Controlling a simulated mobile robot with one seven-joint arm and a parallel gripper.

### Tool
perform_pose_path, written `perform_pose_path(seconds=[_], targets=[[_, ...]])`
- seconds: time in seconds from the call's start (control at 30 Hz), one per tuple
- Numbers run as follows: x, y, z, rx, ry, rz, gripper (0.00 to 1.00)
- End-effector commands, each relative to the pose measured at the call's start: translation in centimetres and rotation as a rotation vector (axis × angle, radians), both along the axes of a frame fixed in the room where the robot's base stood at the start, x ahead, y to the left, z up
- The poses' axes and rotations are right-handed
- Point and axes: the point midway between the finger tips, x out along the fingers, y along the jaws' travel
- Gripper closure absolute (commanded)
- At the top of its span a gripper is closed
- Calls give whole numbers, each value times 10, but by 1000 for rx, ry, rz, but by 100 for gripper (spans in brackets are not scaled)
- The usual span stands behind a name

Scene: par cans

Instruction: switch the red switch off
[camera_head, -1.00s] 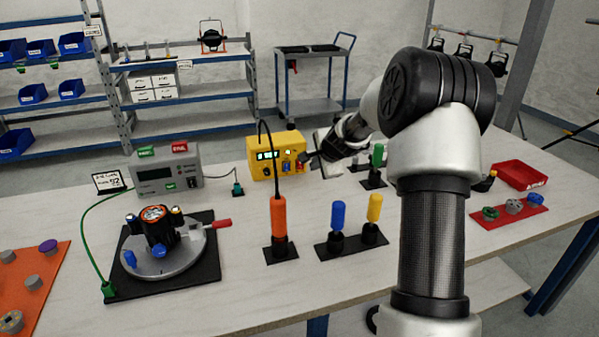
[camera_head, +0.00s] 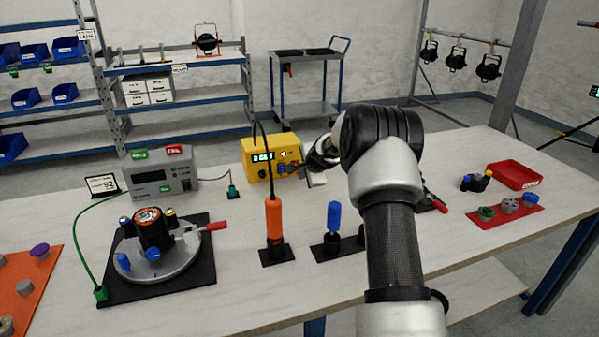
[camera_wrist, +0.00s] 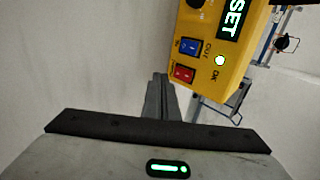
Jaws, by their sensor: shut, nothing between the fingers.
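The yellow box (camera_head: 257,172) stands at the back of the table, with a lit display (camera_head: 263,156) on its front. The wrist view shows its panel (camera_wrist: 229,75) close up and tilted, with a red rocker switch (camera_wrist: 184,74), a blue rocker switch (camera_wrist: 190,47) beside it and a lit green lamp (camera_wrist: 219,60). My gripper (camera_wrist: 160,78) is shut and empty, its fingertips just left of the red switch in that view. I cannot tell whether they touch it. In the head view my gripper (camera_head: 299,168) is at the box's right front and covers part of the panel.
An orange tool (camera_head: 275,222) stands upright in front of the box, its cable rising over it. A blue-handled tool (camera_head: 334,217) stands to its right. A grey tester (camera_head: 160,176) is left of the box.

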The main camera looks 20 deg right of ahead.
Motion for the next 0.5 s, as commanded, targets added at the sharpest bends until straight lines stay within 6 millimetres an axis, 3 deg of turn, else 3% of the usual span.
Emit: perform_pose_path(seconds=[0.2,0.5], targets=[[29,0,-4,-1,0,1,100],[38,0,-4,1,-1,-1,100]])
